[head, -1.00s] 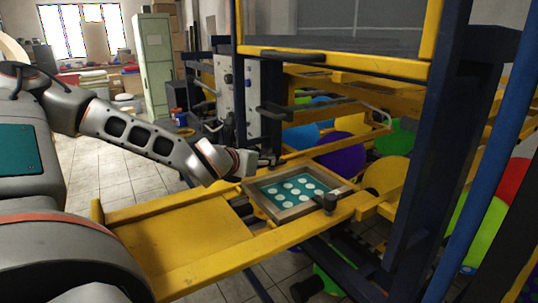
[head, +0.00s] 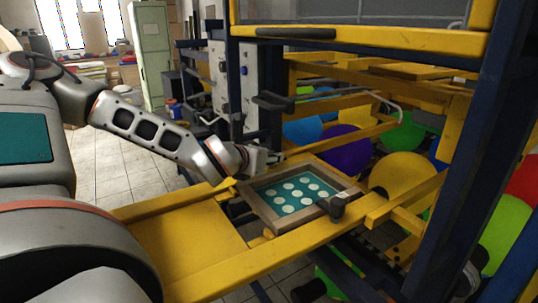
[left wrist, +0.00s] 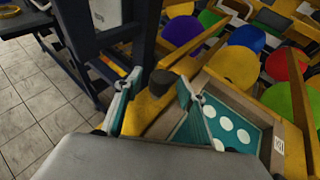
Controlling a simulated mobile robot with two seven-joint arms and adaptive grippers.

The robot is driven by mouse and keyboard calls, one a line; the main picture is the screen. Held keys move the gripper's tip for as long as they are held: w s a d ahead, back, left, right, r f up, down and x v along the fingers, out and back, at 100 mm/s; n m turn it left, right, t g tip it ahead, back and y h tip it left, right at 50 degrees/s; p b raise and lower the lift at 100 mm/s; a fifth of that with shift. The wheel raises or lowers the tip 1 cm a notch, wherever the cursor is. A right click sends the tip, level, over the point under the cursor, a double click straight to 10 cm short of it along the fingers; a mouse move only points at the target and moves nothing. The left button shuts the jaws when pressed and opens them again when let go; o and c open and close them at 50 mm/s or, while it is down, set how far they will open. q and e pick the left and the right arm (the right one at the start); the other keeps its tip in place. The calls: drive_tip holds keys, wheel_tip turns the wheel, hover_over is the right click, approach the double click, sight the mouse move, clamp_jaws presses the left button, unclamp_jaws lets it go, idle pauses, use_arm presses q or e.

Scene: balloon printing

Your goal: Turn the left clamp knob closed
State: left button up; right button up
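A wooden screen frame (head: 258,208) with a teal panel and several pale dots sits on the yellow rails. A dark clamp knob (head: 338,207) stands at its near right edge. My left gripper (head: 272,157) is low at the frame's far left corner. In the left wrist view another dark knob (left wrist: 161,80) shows between the two open teal-tipped fingers of the left gripper (left wrist: 158,90). Whether the fingers touch this knob I cannot tell. It is hidden in the head view. The frame (left wrist: 238,98) lies right of the fingers. My right gripper is not in view.
Yellow rails (head: 240,262) run along the frame's near side. A dark blue post (head: 440,150) stands at right. A dark handle (head: 272,101) juts out above the gripper. Several coloured balloons, including a purple one (head: 346,150), lie behind the frame.

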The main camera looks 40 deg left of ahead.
use_arm(q)
drive_tip(key=shift+w, duration=0.15)
drive_tip(key=c, duration=1.1)
drive_tip(key=shift+c, duration=0.2)
